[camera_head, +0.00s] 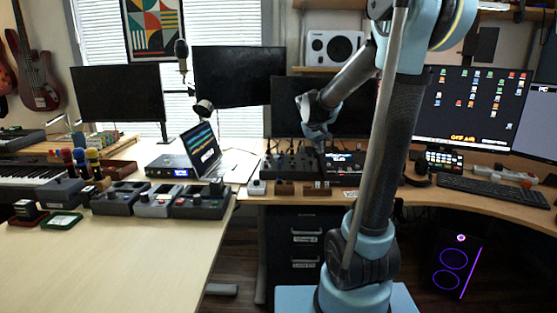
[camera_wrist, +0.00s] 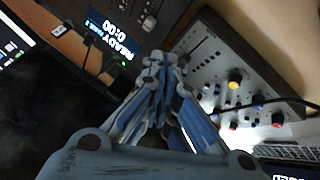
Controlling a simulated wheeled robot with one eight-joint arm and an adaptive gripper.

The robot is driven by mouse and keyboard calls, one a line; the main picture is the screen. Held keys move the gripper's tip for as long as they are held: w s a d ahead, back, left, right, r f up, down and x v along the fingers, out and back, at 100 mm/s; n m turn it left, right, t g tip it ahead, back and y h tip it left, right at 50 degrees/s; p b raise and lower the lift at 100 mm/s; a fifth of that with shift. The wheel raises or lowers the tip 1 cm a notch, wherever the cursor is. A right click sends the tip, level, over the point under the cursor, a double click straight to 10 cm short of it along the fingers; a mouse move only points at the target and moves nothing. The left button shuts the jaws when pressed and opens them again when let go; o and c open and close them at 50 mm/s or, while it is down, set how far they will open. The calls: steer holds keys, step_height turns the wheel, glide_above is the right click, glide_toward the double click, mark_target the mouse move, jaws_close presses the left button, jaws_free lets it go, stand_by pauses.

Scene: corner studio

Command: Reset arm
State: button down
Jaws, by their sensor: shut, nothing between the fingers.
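My gripper (camera_head: 318,138) is in the middle of the head view, in front of the dark monitors and above the rear desk. In the wrist view my gripper (camera_wrist: 166,62) has its blue-grey fingers together, with nothing seen between them. Below it in the wrist view lies a grey control panel (camera_wrist: 225,75) with coloured knobs. A small unit with a lit "READY 0:00" display (camera_wrist: 115,38) is beside it. I cannot tell whether the fingertips touch the gear; they look apart from it.
The light wooden table (camera_head: 130,255) at left has a clear front half. Several pedal-like boxes (camera_head: 200,203) line its back, near an open laptop (camera_head: 201,150). A curved desk (camera_head: 480,197) at right holds a keyboard (camera_head: 492,191). A white speaker (camera_head: 333,48) stands on a shelf behind.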

steer(key=s+f+m+g+y, duration=0.1)
steer(key=s+f, duration=0.3)
steer(key=s, duration=0.8)
steer(key=s+d+f+m+g+y, duration=0.1)
steer(key=s+f, duration=0.4)
steer(key=s, duration=0.7)
steer(key=s+d+f+m+g, duration=0.1)
steer(key=s+f, duration=0.3)
steer(key=s, duration=0.9)
steer(key=shift+d+f+g+y, duration=0.2)
steer(key=shift+f+g+y, duration=0.2)
steer(key=shift+g, duration=0.4)
